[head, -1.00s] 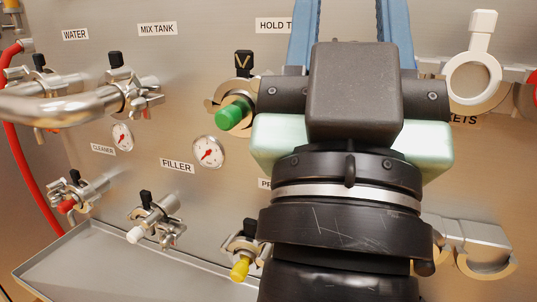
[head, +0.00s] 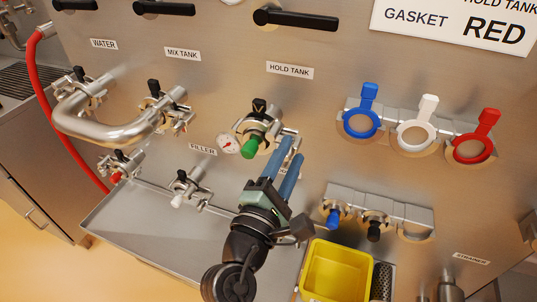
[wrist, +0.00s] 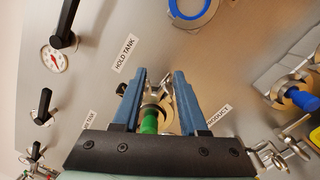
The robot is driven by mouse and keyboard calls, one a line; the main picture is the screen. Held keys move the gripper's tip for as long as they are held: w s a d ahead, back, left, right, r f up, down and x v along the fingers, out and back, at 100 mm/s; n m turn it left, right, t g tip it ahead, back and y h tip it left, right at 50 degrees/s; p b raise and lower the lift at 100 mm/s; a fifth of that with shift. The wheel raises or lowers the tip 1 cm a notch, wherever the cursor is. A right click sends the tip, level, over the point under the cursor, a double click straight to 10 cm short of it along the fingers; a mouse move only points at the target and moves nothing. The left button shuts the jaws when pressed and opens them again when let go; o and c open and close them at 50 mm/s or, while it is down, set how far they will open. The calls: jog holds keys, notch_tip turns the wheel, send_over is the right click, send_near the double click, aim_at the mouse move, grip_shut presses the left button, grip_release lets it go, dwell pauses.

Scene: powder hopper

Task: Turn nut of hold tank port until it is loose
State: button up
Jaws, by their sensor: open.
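The hold tank port (head: 262,127) is below the HOLD TANK label on the steel panel. A green plug (head: 251,147) sticks out of it, and a metal clamp surrounds it. My gripper (head: 291,148) is open, its blue fingers just right of the port. In the wrist view, the fingers of my gripper (wrist: 160,78) stand on either side of the clamp's metal hardware (wrist: 160,87), with the green plug (wrist: 149,121) nearer the gripper's base. The nut is small and partly hidden by the fingers in the head view; I cannot tell whether the fingers touch it.
A bent steel pipe (head: 105,131) joins the water and mix tank ports. Blue (head: 361,122), white (head: 416,135) and red (head: 473,148) gaskets hang at right. A yellow bin (head: 336,270) stands below right. A steel tray ledge (head: 140,222) lies under the lower ports.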

aim_at(285, 161)
jog(key=s+a+f+n+g+y+p, duration=0.1)
jog(key=s+a+f+n+p, duration=0.25)
jog(key=n+p, duration=0.75)
jog(key=shift+n, duration=0.8)
jog(key=x, duration=0.2)
jog(key=b+x, duration=0.1)
jog(key=x, duration=0.2)
jog(key=b+x, duration=0.1)
jog(key=x, duration=0.2)
jog(key=shift+s+d+f, duration=0.15)
jog(key=shift+d+f, duration=0.1)
jog(key=shift+r, duration=0.1)
grip_shut()
